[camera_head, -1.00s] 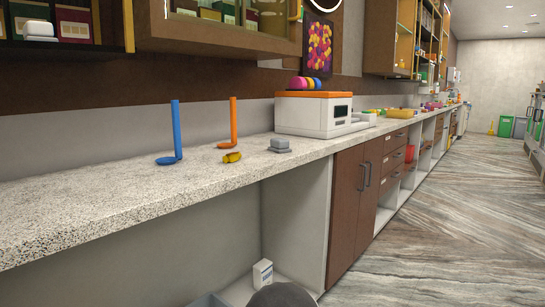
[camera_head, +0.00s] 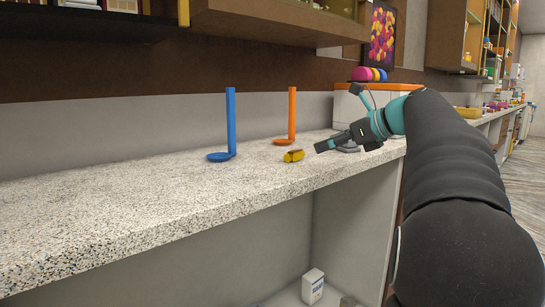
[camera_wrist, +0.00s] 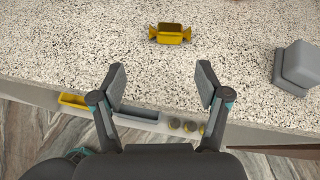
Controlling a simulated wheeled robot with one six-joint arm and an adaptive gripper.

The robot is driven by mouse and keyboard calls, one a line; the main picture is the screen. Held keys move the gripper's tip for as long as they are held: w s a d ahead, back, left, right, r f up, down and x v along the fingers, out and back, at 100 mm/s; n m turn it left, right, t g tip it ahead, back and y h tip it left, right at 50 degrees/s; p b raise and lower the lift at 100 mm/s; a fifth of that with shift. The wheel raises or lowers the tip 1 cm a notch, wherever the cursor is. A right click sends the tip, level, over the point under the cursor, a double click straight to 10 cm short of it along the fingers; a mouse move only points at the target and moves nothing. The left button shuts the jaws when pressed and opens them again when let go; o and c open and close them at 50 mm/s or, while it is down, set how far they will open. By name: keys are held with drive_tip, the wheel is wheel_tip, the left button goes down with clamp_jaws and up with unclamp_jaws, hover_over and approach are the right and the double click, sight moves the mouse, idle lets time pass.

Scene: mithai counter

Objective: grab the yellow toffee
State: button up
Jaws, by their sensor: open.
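The yellow toffee (camera_head: 293,156) lies on the speckled counter, in front of the orange ladle. In the wrist view the toffee (camera_wrist: 171,34) lies crosswise with flared wrapper ends, ahead of the fingertips and roughly centred between them. My gripper (camera_head: 322,147) is at the right of the toffee in the head view, apart from it. In the wrist view my gripper (camera_wrist: 161,78) has its two fingers spread wide with nothing between them, over the counter's front edge.
A blue ladle (camera_head: 231,125) and an orange ladle (camera_head: 291,116) stand behind the toffee. A grey block (camera_wrist: 298,67) sits to the right of the toffee in the wrist view. A white and orange machine (camera_head: 347,105) is partly behind my arm. The left counter is clear.

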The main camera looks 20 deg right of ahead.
sight(293, 150)
drive_tip(key=shift+w+d+r+m, duration=0.15)
drive_tip(key=shift+d+r+m, duration=0.05)
drive_tip(key=shift+d, duration=0.2)
drive_tip(key=shift+w+d+r+m, duration=0.15)
drive_tip(key=shift+d+m, duration=0.05)
drive_tip(key=shift+d, duration=0.2)
drive_tip(key=shift+w+d, duration=0.15)
drive_tip(key=shift+w, duration=0.1)
drive_tip(key=x, duration=0.4)
drive_tip(key=b+x, duration=0.1)
drive_tip(key=x, duration=0.3)
drive_tip(key=shift+w+r, duration=0.15)
drive_tip(key=shift+r, duration=0.05)
drive_tip(key=shift+a+b+x, duration=0.2)
drive_tip(key=shift+x, duration=1.15)
drive_tip(key=shift+a+b+x, duration=0.15)
drive_tip(key=shift+b+x, duration=0.05)
drive_tip(key=shift+x, duration=1.15)
drive_tip(key=shift+r, duration=0.1)
drive_tip(key=c, duration=1.1)
